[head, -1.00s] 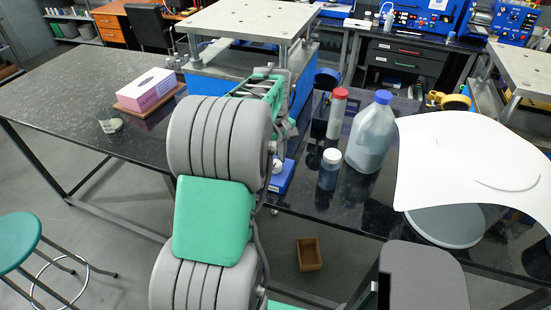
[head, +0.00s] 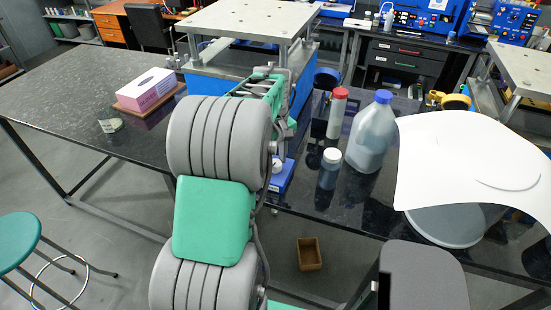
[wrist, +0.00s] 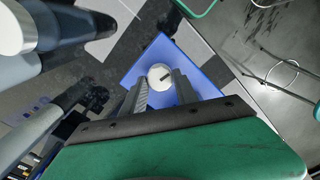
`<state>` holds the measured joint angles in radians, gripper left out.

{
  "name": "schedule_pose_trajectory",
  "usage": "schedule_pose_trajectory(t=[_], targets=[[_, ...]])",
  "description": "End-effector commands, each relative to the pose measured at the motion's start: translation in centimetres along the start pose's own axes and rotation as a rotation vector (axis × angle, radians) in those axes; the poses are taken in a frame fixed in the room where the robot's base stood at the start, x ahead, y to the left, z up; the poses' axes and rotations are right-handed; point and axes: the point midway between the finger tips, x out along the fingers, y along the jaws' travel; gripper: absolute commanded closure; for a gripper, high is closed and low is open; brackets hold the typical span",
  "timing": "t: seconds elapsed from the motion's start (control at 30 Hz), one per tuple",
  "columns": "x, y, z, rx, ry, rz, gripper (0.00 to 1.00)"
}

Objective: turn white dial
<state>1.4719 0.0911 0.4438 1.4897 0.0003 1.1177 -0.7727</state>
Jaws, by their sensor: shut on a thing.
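The white dial (wrist: 160,76) is round, with a dark mark on its face. It sits on a blue box (wrist: 190,52) in the wrist view. My gripper (wrist: 160,82) has its two grey fingers on either side of the dial, shut on it. In the head view the dial (head: 276,165) and the blue box (head: 282,178) show only partly at the bench's front edge, just right of my arm. My arm hides the rest, and the fingers cannot be made out there.
A bottle with a white lid (head: 330,168), a red-capped bottle (head: 338,112) and a blue-capped jug (head: 372,132) stand close to the right of the box. A press (head: 250,22) stands behind. A pink box (head: 147,88) is at left.

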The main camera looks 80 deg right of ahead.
Motion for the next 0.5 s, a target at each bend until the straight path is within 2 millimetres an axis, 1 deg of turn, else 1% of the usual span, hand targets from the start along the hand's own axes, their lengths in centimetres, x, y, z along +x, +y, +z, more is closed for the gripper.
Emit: schedule_pose_trajectory(t=[0.5], targets=[[-0.03,0.12,-0.05,0.466,0.003,0.002,1.00]])
